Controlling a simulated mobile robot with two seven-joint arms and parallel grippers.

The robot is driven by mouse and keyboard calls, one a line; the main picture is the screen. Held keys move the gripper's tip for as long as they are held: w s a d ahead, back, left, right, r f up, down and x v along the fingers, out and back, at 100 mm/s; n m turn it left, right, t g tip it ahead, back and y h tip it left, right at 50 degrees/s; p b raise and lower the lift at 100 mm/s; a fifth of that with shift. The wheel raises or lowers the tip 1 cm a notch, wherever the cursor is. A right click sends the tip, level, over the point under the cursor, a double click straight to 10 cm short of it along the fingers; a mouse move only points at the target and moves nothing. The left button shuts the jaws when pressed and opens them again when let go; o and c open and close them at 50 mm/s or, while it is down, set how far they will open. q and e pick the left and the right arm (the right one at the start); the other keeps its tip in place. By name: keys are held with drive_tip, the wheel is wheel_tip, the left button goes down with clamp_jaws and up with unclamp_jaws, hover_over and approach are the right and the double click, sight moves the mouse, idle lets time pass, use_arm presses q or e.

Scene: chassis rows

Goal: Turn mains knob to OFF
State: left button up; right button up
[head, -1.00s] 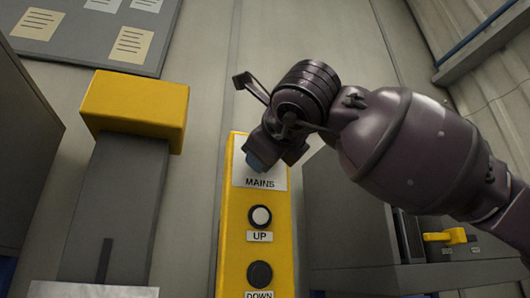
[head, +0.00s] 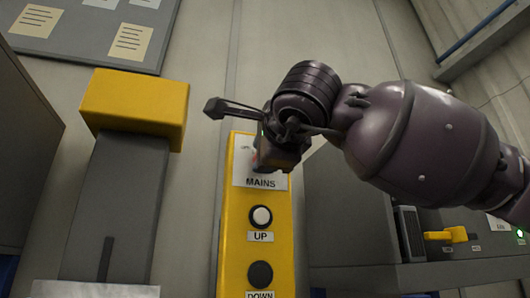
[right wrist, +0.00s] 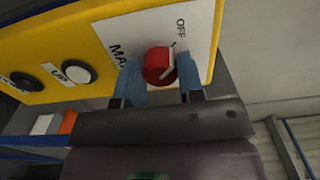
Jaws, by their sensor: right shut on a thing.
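The yellow control box (head: 233,225) stands upright in the middle of the head view, with a white plate (head: 243,181) marked MAINS at its top. The red mains knob (right wrist: 159,66) shows in the right wrist view, with a pale pointer line on its right side. In the head view, the right gripper (head: 262,158) covers most of the knob. My left gripper is not in view.
Below the plate are a white UP button (head: 261,216) and a dark DOWN button (head: 260,274). A grey post with a yellow head (head: 134,105) stands left of the box. A grey cabinet with a yellow handle (head: 446,235) is at the right.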

idle(0.5)
drive_tip(key=o, duration=0.9)
drive_tip(key=b+v, duration=0.2)
drive_tip(key=v, duration=0.9)
drive_tip(key=shift+w, duration=0.1)
